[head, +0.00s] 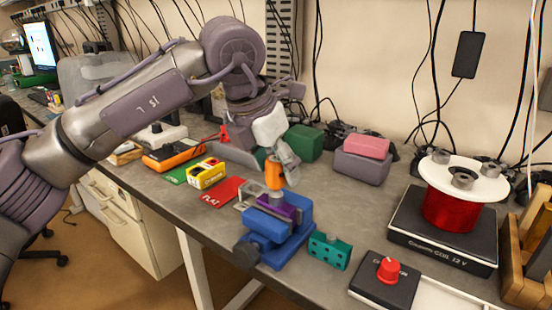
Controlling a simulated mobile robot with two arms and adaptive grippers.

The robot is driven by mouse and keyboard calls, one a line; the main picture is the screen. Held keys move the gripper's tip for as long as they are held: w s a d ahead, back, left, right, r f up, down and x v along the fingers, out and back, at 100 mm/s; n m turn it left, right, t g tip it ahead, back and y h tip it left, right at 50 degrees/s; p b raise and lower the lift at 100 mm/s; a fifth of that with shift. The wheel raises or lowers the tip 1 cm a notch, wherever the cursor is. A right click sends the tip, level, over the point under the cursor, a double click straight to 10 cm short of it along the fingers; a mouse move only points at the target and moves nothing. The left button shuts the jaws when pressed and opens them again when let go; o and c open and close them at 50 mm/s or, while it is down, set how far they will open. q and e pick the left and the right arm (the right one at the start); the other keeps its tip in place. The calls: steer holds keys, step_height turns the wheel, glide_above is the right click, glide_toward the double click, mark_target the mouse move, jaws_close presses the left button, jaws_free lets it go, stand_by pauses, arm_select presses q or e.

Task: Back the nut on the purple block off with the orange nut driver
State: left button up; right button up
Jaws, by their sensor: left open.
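The orange nut driver (273,173) stands upright with its grey socket end down over the purple block (283,210). The purple block sits in the jaws of a blue vise (268,241). The nut is hidden under the driver's socket. My left gripper (282,160) is open at the top of the driver's orange handle, with a grey finger just right of it. I cannot tell whether a finger touches the handle. My right gripper is out of view.
A teal block with holes (329,250) stands right of the vise. A red-knobbed box (387,279) and a red coil (451,207) on a dark base are farther right. A red mat (222,192), a yellow block (207,173) and a grey bracket (249,194) lie left.

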arm_select(q)
steer(key=m+g+h+p, duration=0.1)
steer(key=m+p, duration=0.1)
steer(key=m, duration=0.1)
steer(key=shift+a, duration=0.1)
steer(key=m+p, duration=0.1)
steer(key=m+g+p, duration=0.1)
steer(key=m+p, duration=0.1)
steer(key=shift+r+m, duration=0.2)
steer(key=shift+m, duration=0.1)
steer(key=shift+f+m, duration=0.15)
steer(key=shift+m, duration=0.15)
steer(key=shift+f+h, duration=0.1)
steer(key=shift+h, duration=0.2)
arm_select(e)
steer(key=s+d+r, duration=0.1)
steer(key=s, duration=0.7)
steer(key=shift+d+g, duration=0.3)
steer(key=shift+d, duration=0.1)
arm_select(q)
steer(key=shift+g, duration=0.3)
